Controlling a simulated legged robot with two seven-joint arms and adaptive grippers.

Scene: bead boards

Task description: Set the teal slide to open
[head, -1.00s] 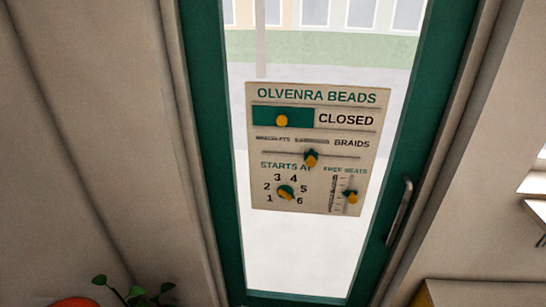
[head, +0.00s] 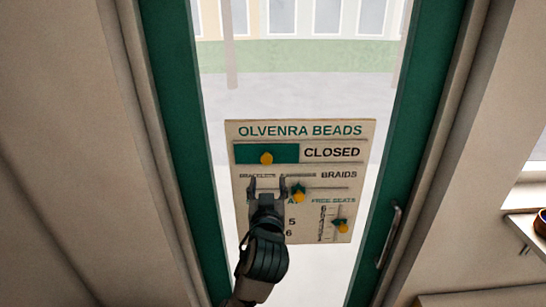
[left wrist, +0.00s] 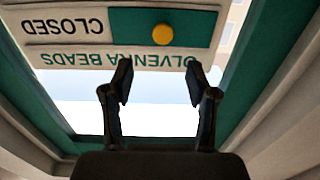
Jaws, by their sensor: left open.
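The teal slide (head: 250,154) covers the left half of the top row of the sign board (head: 262,129), and the word CLOSED shows to its right. A yellow knob (head: 266,158) sits on the slide. My left gripper (head: 268,182) is open and empty in front of the board, below the slide in the head view. In the left wrist view the board appears upside down, with the teal slide (left wrist: 135,25) and its yellow knob (left wrist: 163,35) beyond the open fingers (left wrist: 160,82). The fingers look apart from the knob. My right gripper is not in view.
The board hangs on a glass door with a green frame (head: 176,120) and metal handle (head: 389,237).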

